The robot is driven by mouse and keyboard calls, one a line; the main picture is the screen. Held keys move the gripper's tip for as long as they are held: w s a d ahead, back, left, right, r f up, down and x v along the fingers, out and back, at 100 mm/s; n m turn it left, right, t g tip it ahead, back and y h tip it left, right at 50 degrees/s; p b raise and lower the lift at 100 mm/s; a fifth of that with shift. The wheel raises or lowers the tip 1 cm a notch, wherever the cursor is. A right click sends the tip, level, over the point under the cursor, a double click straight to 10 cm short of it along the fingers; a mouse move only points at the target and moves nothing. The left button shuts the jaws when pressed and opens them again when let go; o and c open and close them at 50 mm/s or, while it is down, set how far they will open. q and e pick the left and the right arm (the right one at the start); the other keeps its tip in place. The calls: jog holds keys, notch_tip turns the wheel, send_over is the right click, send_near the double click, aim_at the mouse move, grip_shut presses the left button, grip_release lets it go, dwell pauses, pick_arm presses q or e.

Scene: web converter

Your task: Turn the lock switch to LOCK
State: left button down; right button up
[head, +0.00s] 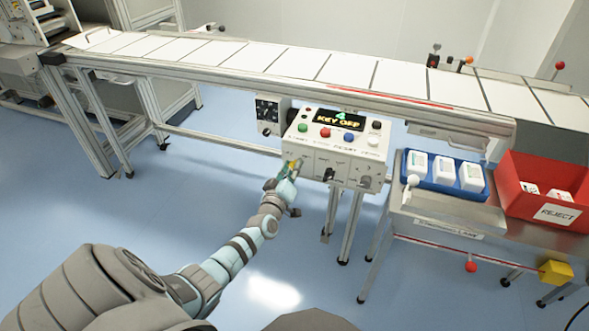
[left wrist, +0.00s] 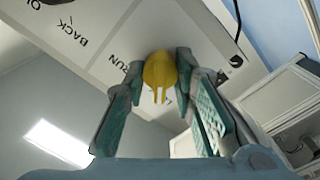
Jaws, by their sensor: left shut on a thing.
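In the left wrist view, the fingers of my left gripper (left wrist: 159,75) are shut on a yellow switch knob (left wrist: 160,70), one on each side. RUN is printed beside the knob and BACK further off; a label at the top edge is cut off. The fingers partly hide the knob's marks, so its setting is unclear. My right gripper is not in view.
Colored buttons (head: 326,133) sit on the box's upper face, and dark switches (head: 328,174) are on its front to the right of my gripper. A blue tray (head: 431,184) and a red reject bin (head: 527,207) stand to the right. The floor below is clear.

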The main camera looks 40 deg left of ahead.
pick_arm(q)
jog(key=shift+r, duration=0.1)
dwell(0.4)
jog(key=c, duration=1.3)
grip_release()
jog(key=shift+w, duration=0.15)
jog(key=shift+c, duration=0.2)
jog(key=v, duration=1.2)
